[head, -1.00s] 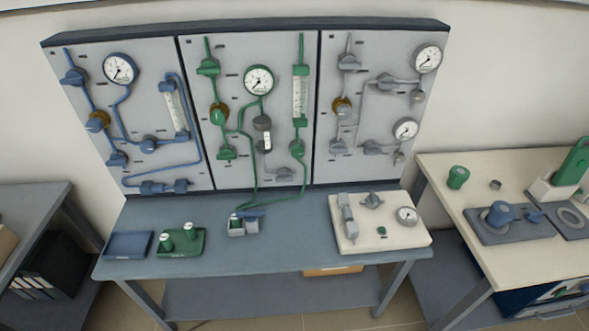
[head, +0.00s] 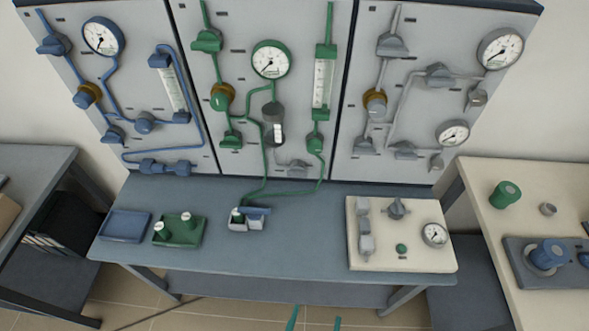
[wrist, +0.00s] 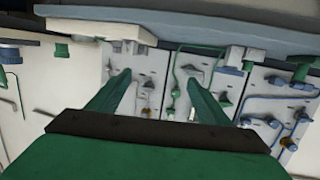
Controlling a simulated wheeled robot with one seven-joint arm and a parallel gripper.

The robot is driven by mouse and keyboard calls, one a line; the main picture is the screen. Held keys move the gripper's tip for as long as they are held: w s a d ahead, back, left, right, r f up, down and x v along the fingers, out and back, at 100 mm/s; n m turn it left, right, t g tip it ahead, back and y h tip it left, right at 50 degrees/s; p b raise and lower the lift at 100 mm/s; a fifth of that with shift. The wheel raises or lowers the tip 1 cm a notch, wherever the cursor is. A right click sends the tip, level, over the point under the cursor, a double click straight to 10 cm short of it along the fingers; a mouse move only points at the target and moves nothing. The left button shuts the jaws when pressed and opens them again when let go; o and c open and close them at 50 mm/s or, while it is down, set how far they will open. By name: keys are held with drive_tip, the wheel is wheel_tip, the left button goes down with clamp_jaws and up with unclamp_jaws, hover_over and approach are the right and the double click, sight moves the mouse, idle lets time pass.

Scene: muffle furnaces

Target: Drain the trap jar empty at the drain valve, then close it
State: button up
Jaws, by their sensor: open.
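The trap jar (head: 275,125) is a grey-capped body with a pale clear window on the middle, green-piped panel, below the green-rimmed gauge. A grey valve (head: 292,169) sits low on that panel, to the jar's lower right; it looks like the drain valve. Its setting and the jar's liquid level are too small to read. My gripper (head: 315,321) shows as two green fingertips at the bottom edge of the head view. In the wrist view my gripper (wrist: 157,73) is open and empty, with the panels upside down beyond it. It is well apart from the jar and valve.
The blue-grey bench (head: 300,230) stands before the panels. It holds a blue tray (head: 127,226), a green tray (head: 180,235) with bottles, a small grey holder (head: 247,222) and a cream box (head: 372,258) with a gauge. Side tables flank it. The bench's middle front is clear.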

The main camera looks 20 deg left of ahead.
drive_tip(key=w+a+f, duration=0.1)
drive_tip(key=w+a, duration=0.1)
drive_tip(key=w, duration=0.2)
drive_tip(key=w+a+n+y, duration=0.1)
drive_tip(key=w+a, duration=0.1)
drive_tip(key=w, duration=0.3)
drive_tip(key=w+a+f+y, duration=0.1)
drive_tip(key=w+a, duration=0.1)
drive_tip(key=w, duration=0.3)
drive_tip(key=shift+w+a+f+n+t, duration=0.1)
drive_tip(key=shift+w+f+n+t, duration=0.2)
drive_tip(key=shift+t, duration=0.1)
drive_tip(key=y, duration=0.2)
approach(297, 176)
drive_tip(key=shift+n+t, duration=0.4)
drive_tip(key=x, duration=1)
drive_tip(key=shift+w+a+f, duration=0.15)
drive_tip(key=shift+w+f, duration=0.2)
drive_tip(key=shift+c, duration=0.6)
drive_tip(key=c, duration=0.9)
